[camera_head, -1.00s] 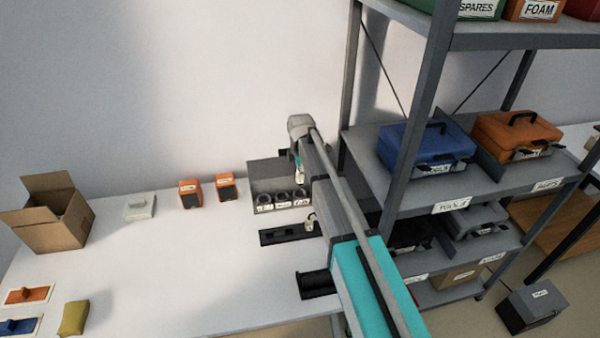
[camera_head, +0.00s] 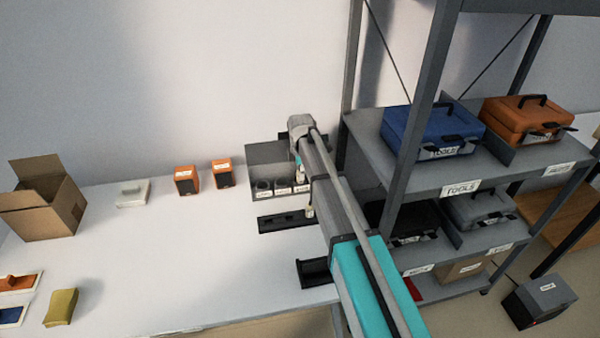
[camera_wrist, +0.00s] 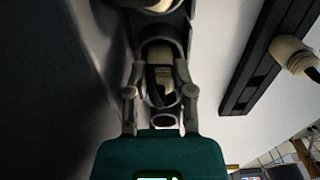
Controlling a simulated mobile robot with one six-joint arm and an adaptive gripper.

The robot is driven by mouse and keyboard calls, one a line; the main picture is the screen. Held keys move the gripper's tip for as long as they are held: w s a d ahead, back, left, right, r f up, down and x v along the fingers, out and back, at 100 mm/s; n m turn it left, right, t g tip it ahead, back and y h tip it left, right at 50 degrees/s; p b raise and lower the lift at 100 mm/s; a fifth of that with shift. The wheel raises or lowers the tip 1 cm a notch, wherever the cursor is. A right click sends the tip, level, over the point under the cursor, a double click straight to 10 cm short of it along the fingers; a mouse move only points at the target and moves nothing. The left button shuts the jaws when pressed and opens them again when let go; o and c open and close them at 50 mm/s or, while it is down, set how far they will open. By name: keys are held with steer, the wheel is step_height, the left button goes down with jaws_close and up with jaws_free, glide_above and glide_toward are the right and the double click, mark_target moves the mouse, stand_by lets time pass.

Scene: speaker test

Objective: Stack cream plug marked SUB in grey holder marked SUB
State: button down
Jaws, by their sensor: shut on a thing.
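In the wrist view my gripper (camera_wrist: 160,92) is shut on a cream plug (camera_wrist: 160,62), which sits between the two fingers. Grey rings of the holder (camera_wrist: 163,120) show around and below the plug; I cannot tell whether it is inside a cup or above it. In the head view the grey holder (camera_head: 262,155) stands at the table's back right, with several cups and white labels too small to read. My gripper is at its right end, mostly hidden by my arm. Another cream piece (camera_wrist: 160,4) shows at the top edge of the wrist view.
A black rail (camera_head: 275,222) with a second cream plug (camera_wrist: 288,48) lies in front of the holder. A black tray (camera_head: 316,272) is nearer. A grey shelf (camera_head: 480,185) stands close on the right. Orange speakers (camera_head: 186,180) stand left; the middle table is clear.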

steer(key=shift+c, duration=2.2)
jaws_free()
steer(key=shift+w+r, duration=0.1)
steer(key=shift+c, duration=0.3)
steer(key=shift+r+p, duration=0.6)
steer(key=shift+p, duration=0.15)
steer(key=shift+c, duration=0.2)
steer(key=shift+o, duration=0.7)
step_height(320, 180, up, 3)
steer(key=p, duration=0.2)
steer(key=shift+f+p, duration=0.15)
steer(key=shift+p, duration=0.15)
step_height(320, 180, up, 3)
steer(key=p, duration=0.3)
steer(key=shift+s, duration=0.2)
